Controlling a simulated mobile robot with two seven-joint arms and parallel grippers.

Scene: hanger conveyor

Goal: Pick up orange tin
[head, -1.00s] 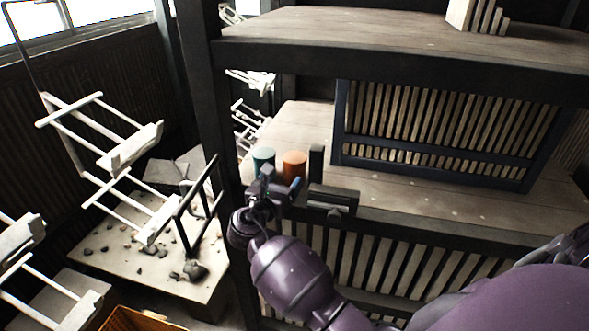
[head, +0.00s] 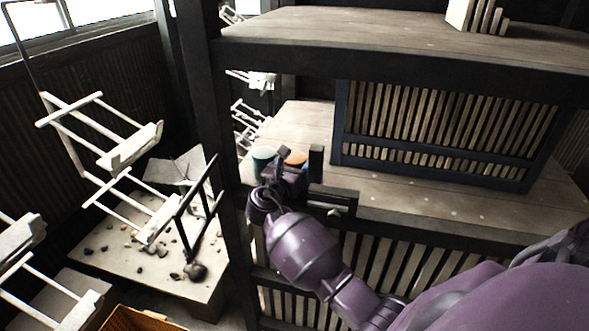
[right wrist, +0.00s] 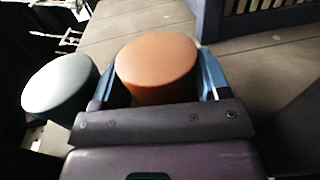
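The orange tin (head: 295,157) stands on the wooden shelf, mostly hidden behind my right gripper in the head view. In the right wrist view the orange tin (right wrist: 156,62) sits between the two blue fingers of my right gripper (right wrist: 158,82). The fingers are spread, one on each side of the tin; a firm grip cannot be made out. The right gripper (head: 288,168) also shows in the head view, at the shelf's front edge. My left gripper is not in view.
A green tin (head: 263,158) stands just left of the orange one; it also shows close to the left finger in the right wrist view (right wrist: 58,88). A slatted panel (head: 440,130) stands behind on the shelf (head: 440,207).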

